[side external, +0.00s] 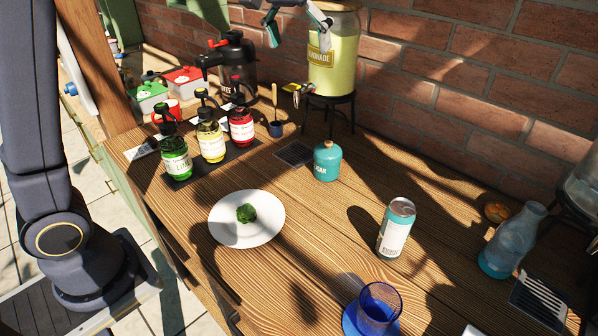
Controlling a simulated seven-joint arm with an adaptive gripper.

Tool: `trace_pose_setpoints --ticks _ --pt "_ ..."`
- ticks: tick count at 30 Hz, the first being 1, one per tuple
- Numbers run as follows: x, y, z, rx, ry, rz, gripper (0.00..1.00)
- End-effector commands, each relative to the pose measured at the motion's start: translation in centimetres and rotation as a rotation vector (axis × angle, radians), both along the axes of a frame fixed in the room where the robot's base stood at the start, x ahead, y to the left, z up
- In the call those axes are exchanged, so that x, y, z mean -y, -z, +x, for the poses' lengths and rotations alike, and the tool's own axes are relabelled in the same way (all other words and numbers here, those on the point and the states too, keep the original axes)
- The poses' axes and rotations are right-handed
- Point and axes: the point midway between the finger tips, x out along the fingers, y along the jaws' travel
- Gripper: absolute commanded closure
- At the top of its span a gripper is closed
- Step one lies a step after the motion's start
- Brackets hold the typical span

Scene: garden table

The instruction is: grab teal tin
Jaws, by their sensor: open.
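A teal tin (327,165) with a small knob on its lid and pale lettering stands upright on the wooden table (300,215), right of centre. My gripper (297,30) shows only in part at the top edge, its two fingers spread apart with nothing between them. In the picture it is above the tin and beside the lemonade dispenser (333,60). The gripper is clear of the tin. How far apart they are in depth is hard to tell.
A white plate (225,228) with a green piece lies left of the tin. A white-and-teal can (396,232) stands to the right and a blue glass (379,303) at the front. Several bottles (211,140) stand left on a dark mat. A brick wall (470,90) bounds the back.

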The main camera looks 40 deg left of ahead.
Motion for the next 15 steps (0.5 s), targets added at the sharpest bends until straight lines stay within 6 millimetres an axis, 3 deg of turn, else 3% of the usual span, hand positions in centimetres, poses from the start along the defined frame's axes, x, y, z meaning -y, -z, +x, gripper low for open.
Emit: trace_pose_setpoints --ticks 1,3,6,9,15 --pt "0.5 2.1 2.3 -0.041 0.0 0.001 0.04" --pt "1.1 4.6 4.6 -0.083 0.004 0.006 0.04" --pt "1.7 8.3 6.7 -0.133 0.014 0.011 0.04" --pt "2.1 11.4 7.4 -0.183 0.021 0.016 0.04" --pt "2.4 14.8 7.3 -0.22 0.028 0.02 0.04"
